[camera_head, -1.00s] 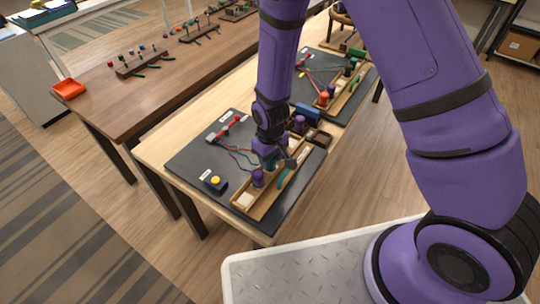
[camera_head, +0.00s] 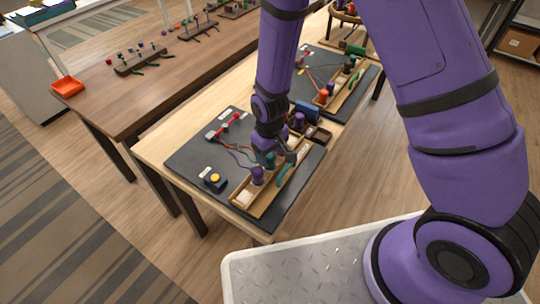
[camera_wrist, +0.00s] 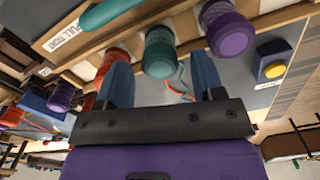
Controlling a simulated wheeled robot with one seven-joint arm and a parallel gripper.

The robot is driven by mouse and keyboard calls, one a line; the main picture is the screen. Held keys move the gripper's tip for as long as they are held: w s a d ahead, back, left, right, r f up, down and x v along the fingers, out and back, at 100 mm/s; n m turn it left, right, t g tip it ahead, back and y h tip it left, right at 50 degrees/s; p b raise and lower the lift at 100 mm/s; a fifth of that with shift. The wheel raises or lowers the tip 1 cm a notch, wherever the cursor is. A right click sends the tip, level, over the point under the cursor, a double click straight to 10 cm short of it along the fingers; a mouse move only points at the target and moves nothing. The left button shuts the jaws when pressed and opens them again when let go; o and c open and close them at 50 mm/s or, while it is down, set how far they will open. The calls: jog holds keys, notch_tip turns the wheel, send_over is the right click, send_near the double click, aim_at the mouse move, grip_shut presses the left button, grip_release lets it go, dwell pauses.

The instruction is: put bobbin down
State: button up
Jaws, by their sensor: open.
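A teal bobbin (camera_wrist: 160,52) stands in the wooden rack (camera_head: 242,197) and also shows in the head view (camera_head: 268,159). My gripper (camera_wrist: 160,66) is open, with one finger on each side of the teal bobbin and gaps showing between. A red-orange bobbin (camera_wrist: 112,60) is on the other side, close to a finger. In the head view my wrist hides part of the rack.
A dark mat (camera_head: 190,160) carries a yellow button box (camera_head: 214,181) and a red-ended cord holder (camera_head: 230,127). A teal tool (camera_head: 285,176) lies along the rack. A second braiding station (camera_head: 345,95) stands behind. An orange tray (camera_head: 68,87) sits on the brown table.

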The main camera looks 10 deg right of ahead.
notch_tip(320, 180, up, 11)
notch_tip(320, 180, up, 9)
jog(key=m+t, duration=0.1)
send_over(270, 155)
jog(key=d, duration=0.4)
jog(key=s+d+r+m+t, duration=0.1)
jog(key=s+d+r, duration=0.15)
jog(key=r, duration=0.25)
jog(key=s+d+r+m, duration=0.1)
jog(key=d+r, duration=0.3)
jog(key=r, duration=0.1)
jog(key=s+d+r+m+t, duration=0.1)
jog(key=s+d+r, duration=0.3)
jog(key=s+r, duration=0.2)
jog(key=s+d+r+m+t, duration=0.2)
jog(key=s+d+r, duration=0.3)
jog(key=s, duration=0.5)
jog(key=shift+s+r, duration=0.15)
jog(key=shift+r, duration=0.4)
